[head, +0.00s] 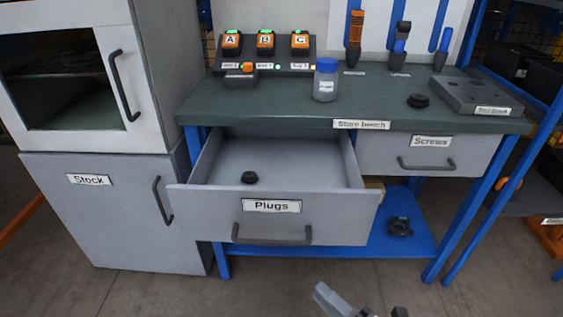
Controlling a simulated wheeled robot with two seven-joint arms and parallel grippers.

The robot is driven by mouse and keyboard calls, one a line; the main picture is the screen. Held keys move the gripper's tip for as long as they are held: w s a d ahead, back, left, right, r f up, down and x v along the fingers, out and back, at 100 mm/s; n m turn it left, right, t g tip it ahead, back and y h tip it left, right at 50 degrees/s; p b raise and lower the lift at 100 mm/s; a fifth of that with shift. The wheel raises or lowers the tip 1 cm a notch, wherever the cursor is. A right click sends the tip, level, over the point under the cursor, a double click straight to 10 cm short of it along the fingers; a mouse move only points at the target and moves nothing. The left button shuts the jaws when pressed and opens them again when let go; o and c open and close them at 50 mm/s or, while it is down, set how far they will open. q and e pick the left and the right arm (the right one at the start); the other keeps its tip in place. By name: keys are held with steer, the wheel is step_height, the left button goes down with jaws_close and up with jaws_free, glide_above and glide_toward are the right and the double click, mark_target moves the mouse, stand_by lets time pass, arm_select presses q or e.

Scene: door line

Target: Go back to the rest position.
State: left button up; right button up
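My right gripper (383,312) shows only in part at the bottom edge of the head view, low in front of the bench. Its two dark finger parts stand apart with nothing seen between them. The rest of it is cut off by the frame. My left gripper is out of view. The Plugs drawer (320,221) of the store bench (290,108) is pulled open, and a black round plug (249,177) lies inside it. My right gripper is apart from the drawer and its handle (271,238).
The Screws drawer (480,154) is shut. The Stock cabinet (95,215) at left has its lower door shut. A blue-lidded jar (326,80), another black plug (418,101) and a grey block (477,95) stand on the bench. Floor in front is clear.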

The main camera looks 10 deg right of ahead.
arm_select(q)
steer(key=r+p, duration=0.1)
steer(key=p, duration=0.2)
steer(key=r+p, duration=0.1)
steer(key=p, duration=0.3)
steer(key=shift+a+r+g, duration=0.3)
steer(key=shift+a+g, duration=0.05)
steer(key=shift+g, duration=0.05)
arm_select(e)
steer(key=s+r+m+g+h, duration=0.2)
steer(key=m+g+h, duration=0.1)
steer(key=m, duration=0.9)
steer(key=s+r+m+g+h, duration=0.1)
steer(key=m+h, duration=0.3)
steer(key=m, duration=0.8)
steer(key=shift+s+a+r+g, duration=0.35)
steer(key=shift+s+a+g, duration=0.05)
steer(key=shift+s+g, duration=0.5)
